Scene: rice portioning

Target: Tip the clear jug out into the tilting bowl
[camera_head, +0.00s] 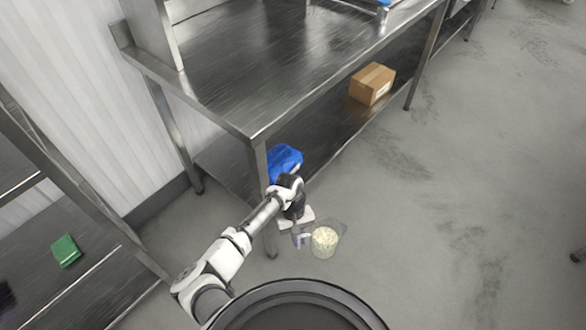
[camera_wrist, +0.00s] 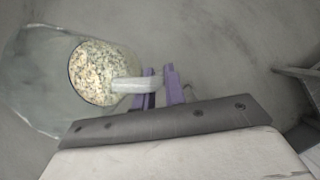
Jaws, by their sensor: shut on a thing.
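The clear jug (camera_head: 325,241) is in the head view, just right of my gripper (camera_head: 301,238), with pale rice-like grains inside it. In the wrist view the clear jug (camera_wrist: 40,95) is at the left, with speckled grains filling part of it. The purple fingers of my gripper (camera_wrist: 159,86) are shut on the jug's pale handle. The jug is held out over the floor, beside the table leg; its exact tilt is hard to tell. I see no tilting bowl in either view.
A steel table (camera_head: 225,85) stands close behind my gripper, with its leg and lower shelf nearby. A blue item (camera_head: 284,160) and a cardboard box (camera_head: 372,84) are at the lower shelf. A green item (camera_head: 66,251) lies on a left shelf.

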